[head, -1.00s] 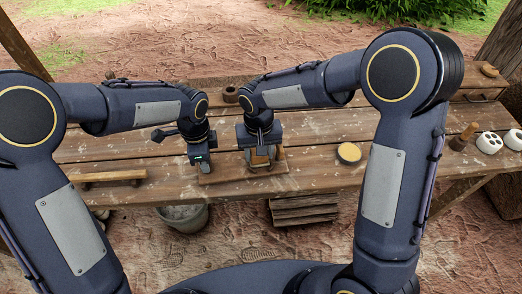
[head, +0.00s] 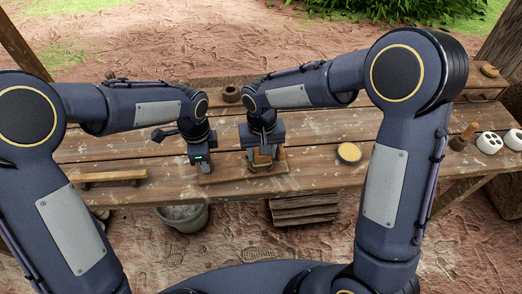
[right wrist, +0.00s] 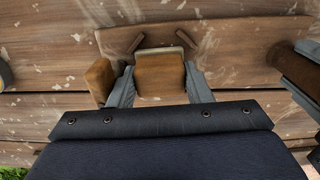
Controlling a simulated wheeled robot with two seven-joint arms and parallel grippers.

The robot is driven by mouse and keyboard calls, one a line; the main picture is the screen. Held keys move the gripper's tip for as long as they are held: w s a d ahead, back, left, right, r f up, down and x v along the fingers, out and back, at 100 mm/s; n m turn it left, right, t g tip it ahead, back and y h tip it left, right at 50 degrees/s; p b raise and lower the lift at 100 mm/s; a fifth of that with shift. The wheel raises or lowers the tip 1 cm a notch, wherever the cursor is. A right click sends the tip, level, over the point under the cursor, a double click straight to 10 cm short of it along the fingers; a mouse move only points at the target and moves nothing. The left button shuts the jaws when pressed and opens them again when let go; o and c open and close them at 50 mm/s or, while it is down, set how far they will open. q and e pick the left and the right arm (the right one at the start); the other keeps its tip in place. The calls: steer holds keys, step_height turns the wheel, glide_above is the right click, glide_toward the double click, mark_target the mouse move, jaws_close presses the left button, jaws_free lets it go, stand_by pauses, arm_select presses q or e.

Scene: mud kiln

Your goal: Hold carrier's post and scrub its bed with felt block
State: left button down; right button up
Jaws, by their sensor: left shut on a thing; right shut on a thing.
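The wooden carrier (head: 232,178) lies on the workbench, a flat board with upright wooden parts; its board also shows in the right wrist view (right wrist: 228,38). My left gripper (head: 203,168) is shut at the carrier's left end, on its post, which it mostly hides in the head view. A brown upright (right wrist: 291,66) shows beside that gripper in the right wrist view. My right gripper (head: 263,150) is shut on the tan-brown felt block (right wrist: 160,74), low over the carrier's bed. I cannot tell whether the block's underside touches. Another brown upright (right wrist: 99,80) stands just outside one finger.
A round yellow-topped dish (head: 349,152) sits to the right on the bench, and a dark ring-shaped pot (head: 231,94) behind. A low wooden rail (head: 106,177) lies left. A wood-handled tool (head: 464,136) and white holed pieces (head: 489,142) stand far right. A bucket (head: 184,217) is below the front edge.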

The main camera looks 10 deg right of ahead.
steer(key=shift+a, duration=0.4)
steer(key=shift+d, duration=0.1)
stand_by(0.4)
steer(key=shift+d, duration=0.3)
steer(key=shift+a, duration=0.45)
stand_by(0.5)
steer(key=shift+r, duration=1.95)
